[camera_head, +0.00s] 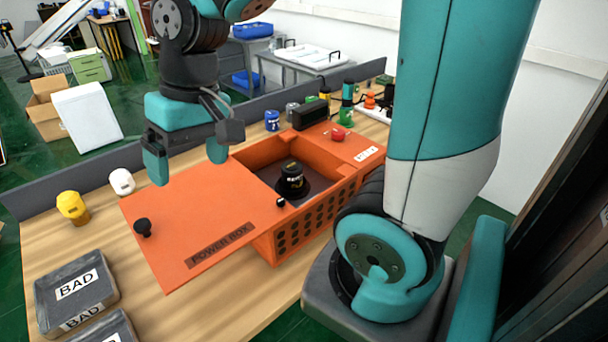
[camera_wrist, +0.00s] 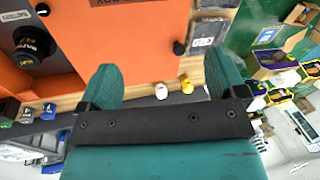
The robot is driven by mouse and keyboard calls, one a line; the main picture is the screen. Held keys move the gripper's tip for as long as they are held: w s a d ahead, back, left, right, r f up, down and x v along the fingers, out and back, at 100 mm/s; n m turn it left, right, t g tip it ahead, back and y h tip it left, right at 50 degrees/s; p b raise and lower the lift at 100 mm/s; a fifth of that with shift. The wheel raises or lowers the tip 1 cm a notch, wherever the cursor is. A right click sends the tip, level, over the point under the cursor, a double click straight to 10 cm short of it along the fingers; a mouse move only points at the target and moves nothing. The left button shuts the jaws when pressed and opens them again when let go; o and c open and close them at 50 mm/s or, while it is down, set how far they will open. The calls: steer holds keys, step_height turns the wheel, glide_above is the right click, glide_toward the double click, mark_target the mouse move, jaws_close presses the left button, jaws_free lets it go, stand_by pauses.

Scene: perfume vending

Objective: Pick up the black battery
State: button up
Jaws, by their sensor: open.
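The black battery (camera_head: 291,181) stands upright inside the open orange power box (camera_head: 262,245). It has a yellow marking on its side. In the wrist view the battery (camera_wrist: 32,42) shows at the upper left, inside the box cavity. My gripper (camera_head: 187,160) is open and empty. It hangs above the far edge of the box's slid-out orange lid (camera_head: 190,225), to the left of the battery and apart from it.
Yellow (camera_head: 72,207) and white (camera_head: 121,181) batteries stand left of the lid. Dark trays marked BAD (camera_head: 100,285) lie at the front left. A blue battery (camera_head: 272,120), a black block (camera_head: 311,115) and a red button (camera_head: 338,134) are at the back. A grey partition (camera_head: 40,205) borders the table.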

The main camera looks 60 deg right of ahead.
steer(key=w+d+f+m+h, duration=0.1)
steer(key=w+d+f+m, duration=0.2)
steer(key=d, duration=0.4)
steer(key=w+d+m+h, duration=0.1)
steer(key=w+d+m, duration=0.2)
steer(key=d+m, duration=0.35)
steer(key=m+g+b, duration=0.1)
steer(key=m, duration=0.5)
glide_above(292, 165)
step_height(292, 165, down, 4)
steer(key=shift+h, duration=0.3)
step_height(292, 165, down, 11)
steer(key=shift+w+d+f+p, duration=0.1)
steer(key=shift+w+p, duration=0.05)
steer(key=shift+p, duration=1)
steer(key=shift+f+p, duration=1.1)
steer(key=shift+f, duration=1.85)
steer(key=c, duration=1.1)
steer(key=shift+c, duration=0.7)
steer(key=shift+r, duration=0.15)
